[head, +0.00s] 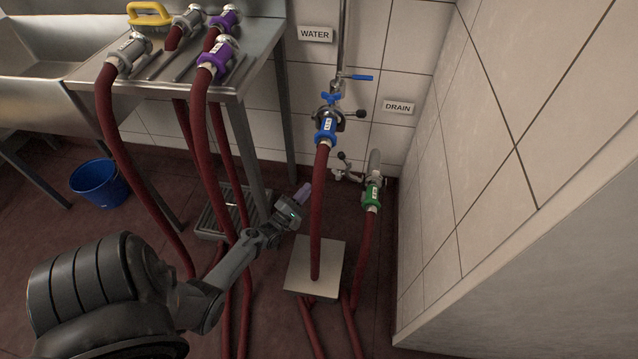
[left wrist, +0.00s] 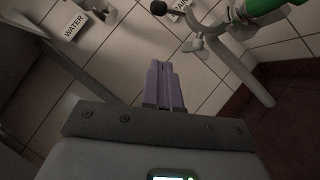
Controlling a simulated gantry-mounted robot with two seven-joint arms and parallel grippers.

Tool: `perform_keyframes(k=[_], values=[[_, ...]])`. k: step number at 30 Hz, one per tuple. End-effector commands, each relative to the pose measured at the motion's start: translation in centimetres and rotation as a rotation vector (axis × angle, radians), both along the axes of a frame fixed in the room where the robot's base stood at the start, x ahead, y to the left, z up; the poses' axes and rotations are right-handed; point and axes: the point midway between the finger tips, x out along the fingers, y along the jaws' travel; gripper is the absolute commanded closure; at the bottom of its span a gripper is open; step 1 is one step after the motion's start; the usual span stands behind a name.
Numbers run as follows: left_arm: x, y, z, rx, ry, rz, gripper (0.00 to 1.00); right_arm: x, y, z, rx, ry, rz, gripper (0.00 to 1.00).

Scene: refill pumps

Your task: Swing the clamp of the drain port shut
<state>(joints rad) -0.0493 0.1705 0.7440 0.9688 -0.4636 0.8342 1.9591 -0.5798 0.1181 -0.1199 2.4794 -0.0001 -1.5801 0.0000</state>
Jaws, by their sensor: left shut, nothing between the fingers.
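The drain port (head: 374,172) is low on the back wall under the DRAIN label, with a green-collared hose end (head: 371,194) at it. Its clamp (head: 343,160), with a dark round knob, sticks out to the left of the port. In the left wrist view the clamp's knob (left wrist: 158,8) and metal parts (left wrist: 205,40) are at the top, beyond my fingers. My left gripper (head: 303,193) is shut and empty, left of the water hose and apart from the clamp. Its purple fingers also show in the left wrist view (left wrist: 164,84). My right gripper is not in view.
The red water hose (head: 318,200) hangs from the blue-collared water port (head: 327,125), between my left gripper and the drain port. A pale plate (head: 300,275) is below. A steel bench (head: 255,75) with several hose ends stands left. A blue bucket (head: 98,184) is on the floor.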

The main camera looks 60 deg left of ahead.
Motion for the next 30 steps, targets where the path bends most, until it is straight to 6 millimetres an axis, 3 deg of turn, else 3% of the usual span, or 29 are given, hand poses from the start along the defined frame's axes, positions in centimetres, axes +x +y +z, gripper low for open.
perform_keyframes(k=[18, 30], values=[[8.9, 3.4, 2.6, 0.003, -0.002, -0.001, 1.00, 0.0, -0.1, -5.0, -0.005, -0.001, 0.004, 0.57], [11.5, 1.8, 4.7, 0.000, 0.000, -0.001, 1.00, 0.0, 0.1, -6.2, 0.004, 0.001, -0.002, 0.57]])
